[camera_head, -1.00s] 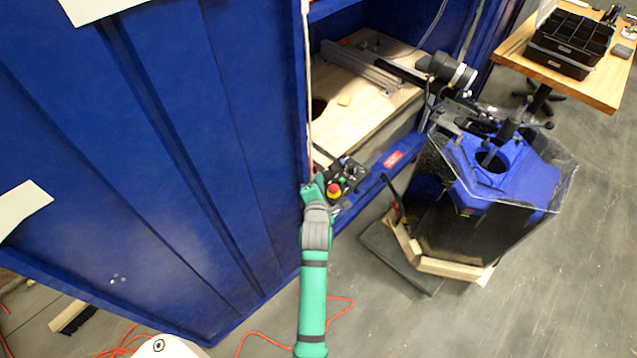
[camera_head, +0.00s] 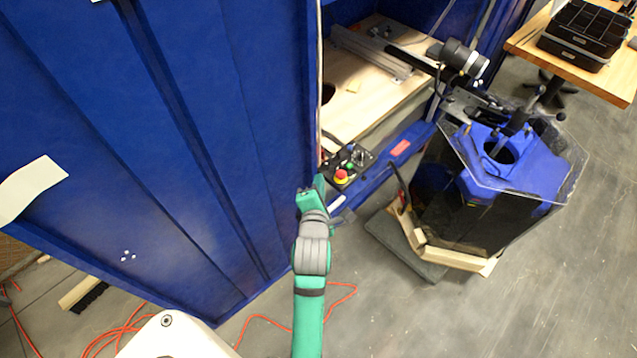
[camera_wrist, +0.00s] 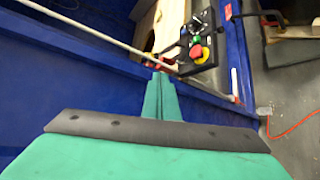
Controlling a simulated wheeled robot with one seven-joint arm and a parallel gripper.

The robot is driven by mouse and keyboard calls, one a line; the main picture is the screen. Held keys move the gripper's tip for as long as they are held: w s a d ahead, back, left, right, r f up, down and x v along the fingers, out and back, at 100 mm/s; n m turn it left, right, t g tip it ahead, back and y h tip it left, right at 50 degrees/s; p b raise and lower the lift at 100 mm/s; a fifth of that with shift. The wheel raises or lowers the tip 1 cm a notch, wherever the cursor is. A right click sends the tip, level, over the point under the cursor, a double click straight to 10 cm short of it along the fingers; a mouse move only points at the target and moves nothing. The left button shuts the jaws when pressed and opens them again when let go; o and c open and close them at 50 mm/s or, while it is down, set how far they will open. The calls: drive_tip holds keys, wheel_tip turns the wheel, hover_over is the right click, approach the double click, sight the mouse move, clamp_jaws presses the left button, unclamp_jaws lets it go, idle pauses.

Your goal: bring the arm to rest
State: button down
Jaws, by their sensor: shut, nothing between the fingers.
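My green and grey arm reaches up from the bottom of the head view, near the edge of the blue cabinet (camera_head: 215,130). My gripper is shut and empty; its closed fingers show in the wrist view (camera_wrist: 162,97). The fingers point toward the cabinet opening, just short of a black control box (camera_wrist: 199,38) with a red button and a green button. The same control box (camera_head: 346,166) sits at the opening's lower edge in the head view, up and right of the gripper. I cannot tell whether anything touches the fingertips.
A tank with a blue top (camera_head: 520,165) and clear panel stands on the floor to the right. A wooden table (camera_head: 590,70) with a black organizer is at the upper right. An orange cable (camera_head: 262,322) lies on the floor. Grey floor at the lower right is open.

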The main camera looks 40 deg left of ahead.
drive_tip(key=shift+d, duration=0.1)
idle(0.5)
drive_tip(key=s+d+f+m+t+h, duration=0.15)
drive_tip(key=s+d+f+m, duration=0.25)
drive_tip(key=s+d+m, duration=0.4)
drive_tip(key=s+d+f+m+t+h, duration=0.1)
drive_tip(key=s+d+f+m+h, duration=0.15)
drive_tip(key=d+m, duration=0.55)
drive_tip(key=s+d+r+m+t+h, duration=0.1)
drive_tip(key=s+d+r+m+h, duration=0.2)
drive_tip(key=s+d+m, duration=1)
drive_tip(key=v, duration=0.4)
drive_tip(key=shift+s, duration=0.15)
drive_tip(key=shift+d+r, duration=0.1)
